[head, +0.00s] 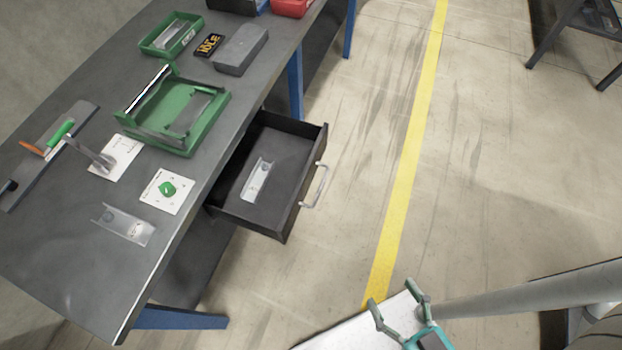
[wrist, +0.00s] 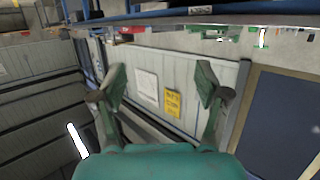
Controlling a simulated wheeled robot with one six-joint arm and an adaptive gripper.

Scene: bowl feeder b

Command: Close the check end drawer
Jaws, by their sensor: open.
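The drawer (head: 285,212) is pulled out from under the grey workbench (head: 80,262), in the middle of the head view. It is dark, with a pale bar handle (head: 316,186) on its outer front. A small metal bracket (head: 257,180) lies inside it. My gripper (head: 396,302) is at the bottom of the head view, open and empty, well apart from the drawer and its handle. In the wrist view my open fingers (wrist: 158,90) frame a far wall with a yellow sign; the drawer cannot be made out there.
On the bench stand a large green tray (head: 152,142), a smaller green tray (head: 158,48), a grey box (head: 241,48), a white card with a green knob (head: 167,189) and a loose metal bracket (head: 122,224). Floor between drawer and yellow line (head: 408,160) is clear.

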